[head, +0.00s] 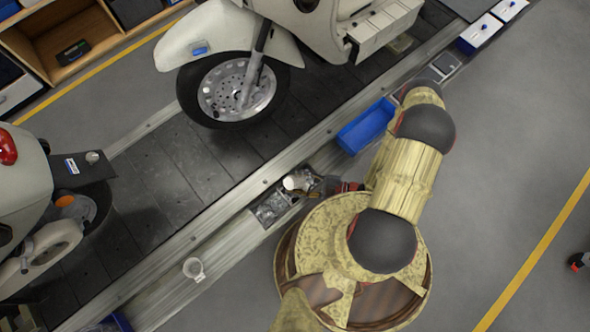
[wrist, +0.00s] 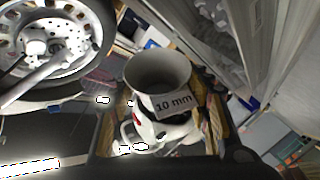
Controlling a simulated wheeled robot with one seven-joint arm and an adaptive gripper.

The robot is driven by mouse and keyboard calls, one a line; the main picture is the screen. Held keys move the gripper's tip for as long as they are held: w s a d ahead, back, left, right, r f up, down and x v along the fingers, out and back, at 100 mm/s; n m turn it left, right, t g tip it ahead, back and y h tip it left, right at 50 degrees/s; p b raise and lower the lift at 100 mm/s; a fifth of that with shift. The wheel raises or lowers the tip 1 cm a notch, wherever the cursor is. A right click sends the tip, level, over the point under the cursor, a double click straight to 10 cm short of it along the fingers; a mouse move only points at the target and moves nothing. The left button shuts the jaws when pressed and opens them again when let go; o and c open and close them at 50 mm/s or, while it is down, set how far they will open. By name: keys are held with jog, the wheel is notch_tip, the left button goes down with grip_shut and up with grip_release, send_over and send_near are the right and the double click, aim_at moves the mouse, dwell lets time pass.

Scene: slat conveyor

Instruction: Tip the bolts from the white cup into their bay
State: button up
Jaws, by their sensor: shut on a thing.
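A white cup with a "10 mm" label (wrist: 158,80) is between the fingers of my gripper (wrist: 162,130), which is shut on it. In the wrist view I see its rim and grey inner wall; no bolts are visible in it. In the head view this cup (head: 296,182) is over a grey metal tray (head: 270,209) with small bays and looks tilted. My gripper (head: 322,186) reaches it from the right. Small pieces show in the tray, too small to identify, and the cup and gripper hide part of it.
A blue bin (head: 366,125) sits on the rail beyond the tray, close to my arm. The dark slat conveyor (head: 165,175) carries pale scooters (head: 240,75). White boxes (head: 480,33) stand farther up the rail. The floor at the right is mostly clear.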

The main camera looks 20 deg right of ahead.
aim_at(295, 180)
jog(key=shift+r+p, duration=1.6)
jog(key=shift+r, duration=1.2)
